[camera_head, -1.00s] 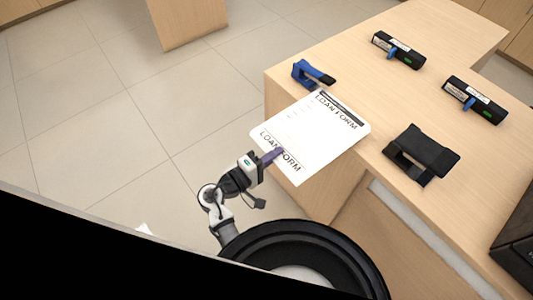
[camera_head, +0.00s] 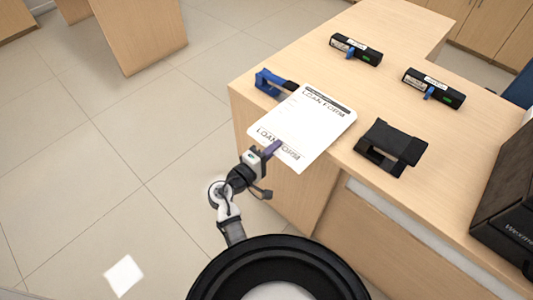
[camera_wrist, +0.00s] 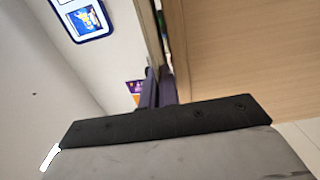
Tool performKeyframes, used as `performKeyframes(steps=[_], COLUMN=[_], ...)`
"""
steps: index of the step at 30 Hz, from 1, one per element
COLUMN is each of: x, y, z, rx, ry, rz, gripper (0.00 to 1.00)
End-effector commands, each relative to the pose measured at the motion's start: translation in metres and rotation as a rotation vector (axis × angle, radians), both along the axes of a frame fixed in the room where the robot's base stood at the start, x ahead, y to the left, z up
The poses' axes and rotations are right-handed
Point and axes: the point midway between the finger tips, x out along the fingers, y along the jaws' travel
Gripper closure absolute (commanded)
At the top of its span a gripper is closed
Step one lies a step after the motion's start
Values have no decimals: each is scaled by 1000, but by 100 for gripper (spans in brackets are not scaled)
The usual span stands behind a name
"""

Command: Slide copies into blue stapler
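The copies (camera_head: 310,128) are white sheets with "LOAN FORM" printed near the far edge and again near the near edge. They are held out over the counter's left edge. My gripper (camera_head: 273,148) has its purple fingers on their near edge and appears shut on them. In the wrist view the fingers (camera_wrist: 157,90) are close together, with a thin edge between them. The blue stapler (camera_head: 268,82) lies at the counter's left corner, just beyond the copies' far left side. Its dark end is close to the sheets; I cannot tell whether they touch.
A black stapler-like device (camera_head: 390,148) lies right of the copies. Two black devices with blue tabs (camera_head: 356,50) (camera_head: 434,88) lie farther back. A large dark box (camera_head: 505,205) stands at the right. The wooden counter (camera_head: 300,58) is bare behind the blue stapler.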

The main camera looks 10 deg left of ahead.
Motion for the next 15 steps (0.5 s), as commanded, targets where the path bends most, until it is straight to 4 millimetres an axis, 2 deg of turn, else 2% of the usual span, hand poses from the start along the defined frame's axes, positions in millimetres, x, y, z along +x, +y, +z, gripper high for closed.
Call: performKeyframes(steps=[15], x=[42], y=[-31], z=[-3], rx=[1], ry=[-1], rz=[-1], gripper=[100])
